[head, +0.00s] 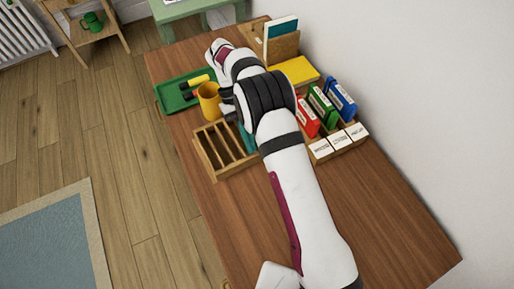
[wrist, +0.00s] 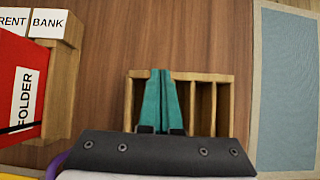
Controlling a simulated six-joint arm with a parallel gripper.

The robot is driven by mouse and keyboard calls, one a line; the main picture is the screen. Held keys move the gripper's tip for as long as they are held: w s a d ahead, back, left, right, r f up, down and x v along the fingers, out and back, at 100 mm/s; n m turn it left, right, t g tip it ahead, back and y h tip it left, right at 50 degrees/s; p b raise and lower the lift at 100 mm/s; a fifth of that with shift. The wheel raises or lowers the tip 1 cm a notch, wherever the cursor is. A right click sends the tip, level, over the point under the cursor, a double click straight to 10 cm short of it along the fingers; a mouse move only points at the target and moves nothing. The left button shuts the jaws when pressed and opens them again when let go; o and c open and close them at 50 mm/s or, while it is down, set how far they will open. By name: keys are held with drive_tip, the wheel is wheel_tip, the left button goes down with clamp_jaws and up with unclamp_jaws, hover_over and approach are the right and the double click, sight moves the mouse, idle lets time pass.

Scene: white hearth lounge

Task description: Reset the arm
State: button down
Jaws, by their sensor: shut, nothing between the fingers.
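My gripper (wrist: 161,74) has two teal fingers, pressed together and empty in the wrist view. They point down over the slotted wooden rack (wrist: 222,105) and cover part of its slots. I cannot tell how high the tips are above it. In the head view a bit of teal finger (head: 244,139) shows past my white arm, beside the right end of the rack (head: 205,151). The rest of the gripper is hidden behind the arm there. My arm reaches across the wooden table (head: 385,215) from its near end.
A yellow mug (head: 208,103) and a green tray (head: 172,98) stand close left of my wrist. Red, green and blue folders (head: 341,97) stand in a labelled holder (head: 340,147) to the right. A yellow book (head: 294,71) lies behind. The near right tabletop is clear.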

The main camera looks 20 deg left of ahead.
drive_tip(key=v, duration=0.7)
drive_tip(key=s+d+r+m+y, duration=0.1)
drive_tip(key=d+r+m+y, duration=0.3)
drive_tip(key=d+r, duration=0.9)
drive_tip(key=s+d+r+m+t+y, duration=0.1)
drive_tip(key=s+d+m+t, duration=0.1)
drive_tip(key=s+d+m, duration=0.4)
drive_tip(key=s+d+r+m+t+y, duration=0.1)
drive_tip(key=s+d, duration=0.3)
drive_tip(key=s, duration=0.4)
drive_tip(key=s+f+m+t+y, duration=0.1)
drive_tip(key=s+f+m, duration=0.2)
drive_tip(key=s, duration=0.4)
drive_tip(key=shift+d+f+m+t, duration=0.4)
drive_tip(key=shift+f, duration=0.4)
